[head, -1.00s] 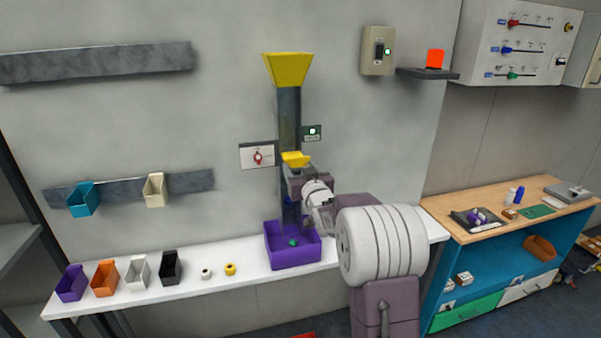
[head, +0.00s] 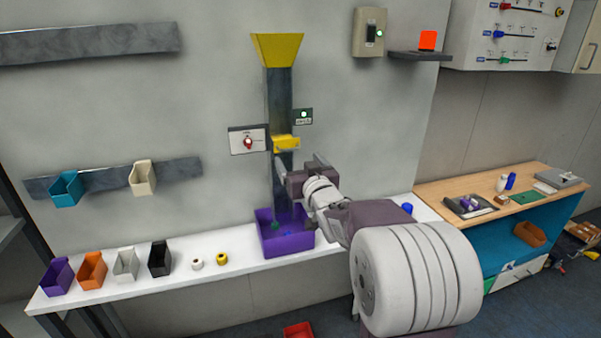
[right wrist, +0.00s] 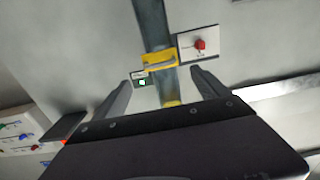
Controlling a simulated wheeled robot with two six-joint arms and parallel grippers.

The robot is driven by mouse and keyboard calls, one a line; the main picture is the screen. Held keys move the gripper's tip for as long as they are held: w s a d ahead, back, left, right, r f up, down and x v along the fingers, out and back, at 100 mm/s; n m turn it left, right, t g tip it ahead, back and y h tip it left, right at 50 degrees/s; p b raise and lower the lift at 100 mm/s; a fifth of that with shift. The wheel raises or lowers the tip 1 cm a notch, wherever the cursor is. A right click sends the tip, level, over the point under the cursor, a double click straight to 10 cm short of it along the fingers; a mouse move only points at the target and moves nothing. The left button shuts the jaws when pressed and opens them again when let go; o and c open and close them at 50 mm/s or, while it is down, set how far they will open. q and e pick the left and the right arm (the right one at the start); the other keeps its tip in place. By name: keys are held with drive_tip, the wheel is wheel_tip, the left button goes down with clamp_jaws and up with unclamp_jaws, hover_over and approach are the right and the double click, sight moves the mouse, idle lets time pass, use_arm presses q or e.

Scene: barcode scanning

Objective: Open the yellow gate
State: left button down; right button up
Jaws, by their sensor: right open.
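The yellow gate (head: 286,142) is a small yellow piece across the dark vertical chute (head: 279,95), below the yellow funnel (head: 277,49). It also shows in the right wrist view (right wrist: 159,60), ahead of my fingers. My right gripper (head: 298,162) is open and empty, just below and in front of the gate, apart from it. In the right wrist view the two fingers (right wrist: 164,84) are spread on either side of the chute. A purple bin (head: 286,247) stands under the chute, with small green and blue things in it. My left gripper is not in view.
Several small bins and two rolls stand left on the white shelf (head: 340,231). A workbench (head: 520,190) stands right.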

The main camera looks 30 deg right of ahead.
drive_tip(key=shift+s+a, duration=0.2)
drive_tip(key=shift+s, duration=0.5)
